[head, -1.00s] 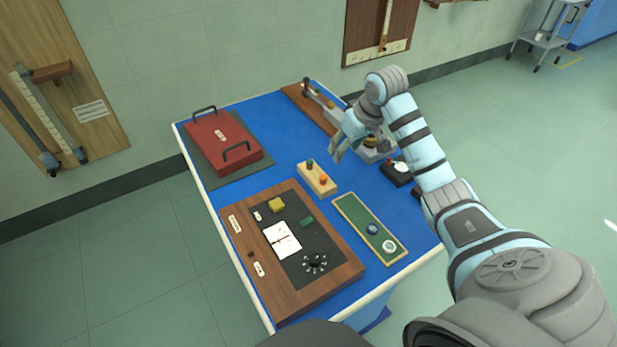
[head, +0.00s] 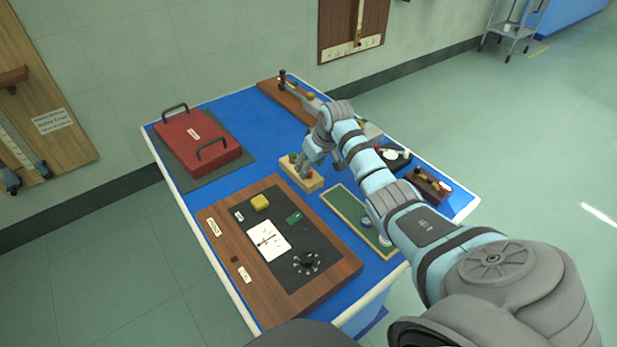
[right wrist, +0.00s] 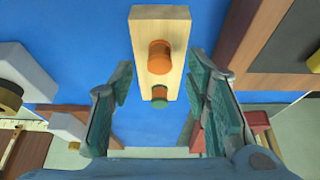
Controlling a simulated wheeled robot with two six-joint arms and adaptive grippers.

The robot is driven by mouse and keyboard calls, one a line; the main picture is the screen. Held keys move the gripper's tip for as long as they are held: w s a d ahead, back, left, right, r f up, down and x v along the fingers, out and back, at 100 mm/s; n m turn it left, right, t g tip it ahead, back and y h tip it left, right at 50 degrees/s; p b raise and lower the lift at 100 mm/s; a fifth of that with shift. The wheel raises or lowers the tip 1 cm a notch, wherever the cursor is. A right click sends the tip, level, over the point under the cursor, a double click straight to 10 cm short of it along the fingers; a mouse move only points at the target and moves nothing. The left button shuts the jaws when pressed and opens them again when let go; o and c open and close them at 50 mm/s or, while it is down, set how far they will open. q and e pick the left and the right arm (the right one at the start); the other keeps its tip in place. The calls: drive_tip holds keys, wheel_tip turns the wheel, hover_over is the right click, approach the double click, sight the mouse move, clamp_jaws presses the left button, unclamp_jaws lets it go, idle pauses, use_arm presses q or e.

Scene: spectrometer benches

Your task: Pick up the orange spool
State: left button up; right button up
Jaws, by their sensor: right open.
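The orange spool (right wrist: 159,57) stands on a pale wooden block (right wrist: 145,28) in the right wrist view. A green spool (right wrist: 159,98) stands on the same block. In the head view the block (head: 313,185) lies mid-table, and my right gripper (head: 306,167) is over it, largely hiding the orange spool. The green spool (head: 293,157) shows there beside the fingers. In the right wrist view my right gripper (right wrist: 159,78) is open, with one finger on each side of the line of spools and nothing held. My left gripper is not in view.
A red case (head: 195,140) with handles lies at the back left. A wooden board (head: 220,215) with a black panel is in front. A green tray (head: 345,212) lies right of the block, partly behind my arm. Blue tabletop (head: 250,110) is bare between case and block.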

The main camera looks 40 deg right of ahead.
drive_tip(key=shift+x, duration=0.95)
drive_tip(key=shift+s+r, duration=0.1)
drive_tip(key=shift+r, duration=0.05)
clamp_jaws()
wheel_tip(320, 180, up, 23)
drive_tip(key=p, duration=0.7)
drive_tip(key=shift+p, duration=0.35)
